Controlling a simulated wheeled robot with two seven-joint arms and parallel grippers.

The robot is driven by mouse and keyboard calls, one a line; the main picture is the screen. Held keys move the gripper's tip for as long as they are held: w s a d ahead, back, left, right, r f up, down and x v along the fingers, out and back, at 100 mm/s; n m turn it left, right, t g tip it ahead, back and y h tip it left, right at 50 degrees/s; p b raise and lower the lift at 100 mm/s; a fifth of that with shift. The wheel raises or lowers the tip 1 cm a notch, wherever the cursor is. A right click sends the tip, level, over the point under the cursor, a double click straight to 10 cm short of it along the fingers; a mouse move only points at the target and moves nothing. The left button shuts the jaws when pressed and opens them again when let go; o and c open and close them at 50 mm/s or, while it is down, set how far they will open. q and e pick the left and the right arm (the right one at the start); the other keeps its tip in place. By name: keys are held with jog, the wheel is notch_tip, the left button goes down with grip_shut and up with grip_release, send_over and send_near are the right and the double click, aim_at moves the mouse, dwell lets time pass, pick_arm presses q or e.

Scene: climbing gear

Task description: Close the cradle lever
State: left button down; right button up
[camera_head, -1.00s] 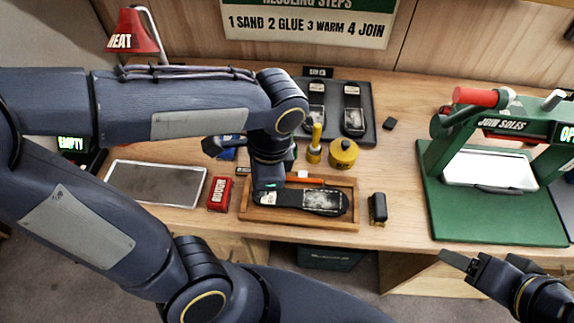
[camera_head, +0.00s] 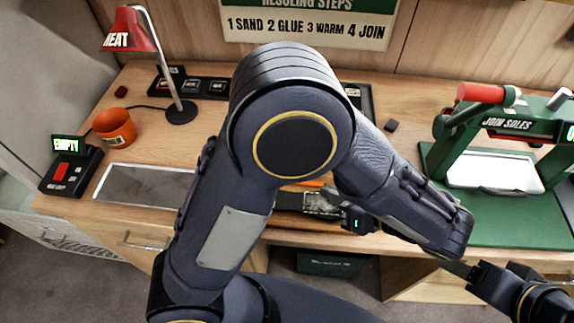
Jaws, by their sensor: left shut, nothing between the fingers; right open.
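The wooden cradle (camera_head: 302,221) is mostly behind my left arm; a dark shoe sole (camera_head: 318,204) lies in it. A strip of orange (camera_head: 312,183) at its back edge looks like the lever; its angle cannot be made out. My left gripper (camera_head: 335,195) is shut and empty, at the right end of the cradle, its fingertips partly hidden; whether it touches the lever cannot be told. My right gripper (camera_head: 456,267) is open at the lower right, apart from the cradle, near the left wrist.
A green press (camera_head: 500,160) labelled JOIN SOLES stands on the right. A red HEAT lamp (camera_head: 130,32), an orange cup (camera_head: 114,128), an EMPTY display box (camera_head: 70,168) and a flat tray (camera_head: 145,186) are on the left. My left arm covers the bench middle.

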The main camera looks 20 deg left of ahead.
pick_arm(q)
jog(key=shift+a, duration=0.1)
jog(key=p+x, duration=0.1)
jog(key=x, duration=0.8)
jog(key=a, duration=0.1)
jog(key=w+a, duration=0.1)
jog(key=a+p, duration=0.1)
jog(key=shift+w+r, duration=0.15)
jog(key=shift+w, duration=0.25)
jog(key=shift+w+a, duration=0.3)
jog(key=shift+a, duration=0.2)
jog(key=shift+r, duration=0.15)
